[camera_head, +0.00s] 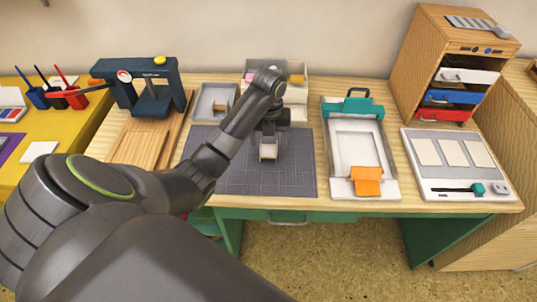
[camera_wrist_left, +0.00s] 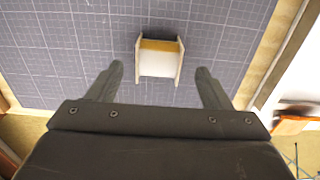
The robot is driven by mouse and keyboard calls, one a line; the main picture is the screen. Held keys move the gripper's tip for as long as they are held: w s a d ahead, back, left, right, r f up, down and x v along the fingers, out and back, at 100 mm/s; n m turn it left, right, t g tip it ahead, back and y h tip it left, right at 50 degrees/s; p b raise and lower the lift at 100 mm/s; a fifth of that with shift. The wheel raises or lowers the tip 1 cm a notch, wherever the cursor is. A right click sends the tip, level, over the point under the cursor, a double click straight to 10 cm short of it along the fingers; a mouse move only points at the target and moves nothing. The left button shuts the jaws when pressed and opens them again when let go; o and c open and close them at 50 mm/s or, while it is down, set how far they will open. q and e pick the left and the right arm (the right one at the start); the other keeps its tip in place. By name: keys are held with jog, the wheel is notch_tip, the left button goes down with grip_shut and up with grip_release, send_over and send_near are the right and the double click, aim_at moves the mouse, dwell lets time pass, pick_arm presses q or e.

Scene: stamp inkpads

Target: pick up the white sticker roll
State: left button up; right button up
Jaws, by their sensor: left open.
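The white sticker roll (camera_head: 268,151) sits on the dark gridded mat (camera_head: 235,178). In the left wrist view the roll (camera_wrist_left: 160,63) shows as a white band with a tan strip along one edge, between two pale side plates. My left gripper (camera_head: 269,134) is over the mat beside the roll, pointing down. In the left wrist view its open fingers (camera_wrist_left: 159,72) are spread on either side of the roll, with gaps left and right and nothing held. My arm hides part of the mat. My right gripper is not in view.
A dark press (camera_head: 148,85) stands at the left on a wooden board. A teal-and-white frame with an orange piece (camera_head: 367,181) lies right of the mat. A grey tray (camera_head: 213,102) and a box with compartments (camera_head: 297,98) are behind. A wooden drawer cabinet (camera_head: 440,45) stands back right.

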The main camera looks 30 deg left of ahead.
aim_at(268, 147)
pick_arm(q)
notch_tip(268, 147, down, 4)
jog(key=shift+a+r, duration=0.1)
jog(key=shift+r, duration=0.1)
jog(key=c, duration=1.1)
